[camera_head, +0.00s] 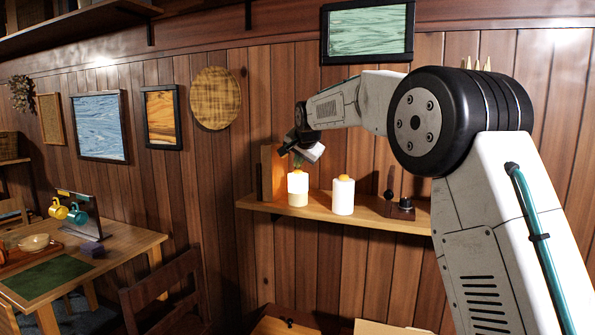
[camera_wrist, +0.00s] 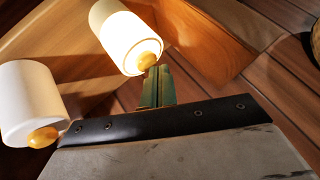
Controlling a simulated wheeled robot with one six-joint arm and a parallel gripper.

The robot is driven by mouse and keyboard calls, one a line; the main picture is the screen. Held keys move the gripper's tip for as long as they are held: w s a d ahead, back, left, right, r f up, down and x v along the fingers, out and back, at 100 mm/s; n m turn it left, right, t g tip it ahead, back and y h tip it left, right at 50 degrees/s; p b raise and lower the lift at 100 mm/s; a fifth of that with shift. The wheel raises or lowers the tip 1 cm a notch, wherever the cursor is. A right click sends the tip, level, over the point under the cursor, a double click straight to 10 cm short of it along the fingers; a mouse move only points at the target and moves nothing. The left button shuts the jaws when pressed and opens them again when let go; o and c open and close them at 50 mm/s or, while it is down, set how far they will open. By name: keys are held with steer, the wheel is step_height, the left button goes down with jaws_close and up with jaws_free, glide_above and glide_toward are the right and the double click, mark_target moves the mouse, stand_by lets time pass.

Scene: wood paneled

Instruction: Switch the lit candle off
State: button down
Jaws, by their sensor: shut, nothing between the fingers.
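Two pale candles with amber tops stand upright on a wooden wall shelf (camera_head: 380,217). The left candle (camera_head: 298,191) glows and looks lit; it also shows at the top of the wrist view (camera_wrist: 122,36). The right candle (camera_head: 343,196) looks dull white and unlit, and it shows at the left of the wrist view (camera_wrist: 28,95). My gripper (camera_head: 297,163) is just above the lit candle, pointing down. In the wrist view its green fingertips (camera_wrist: 157,86) are shut and empty, close to the amber top; I cannot tell if they touch it.
A wooden upright board (camera_head: 268,172) stands on the shelf left of the lit candle. A small dark object with a knob (camera_head: 400,206) sits at the shelf's right. A framed green picture (camera_head: 368,32) hangs above. A table (camera_head: 125,243) with mugs stands at left.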

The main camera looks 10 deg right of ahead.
mark_target(299, 171)
steer(key=shift+f, duration=0.2)
steer(key=shift+r, duration=0.9)
steer(key=shift+r, duration=0.1)
step_height(299, 171, up, 6)
steer(key=shift+f, duration=0.1)
stand_by(0.5)
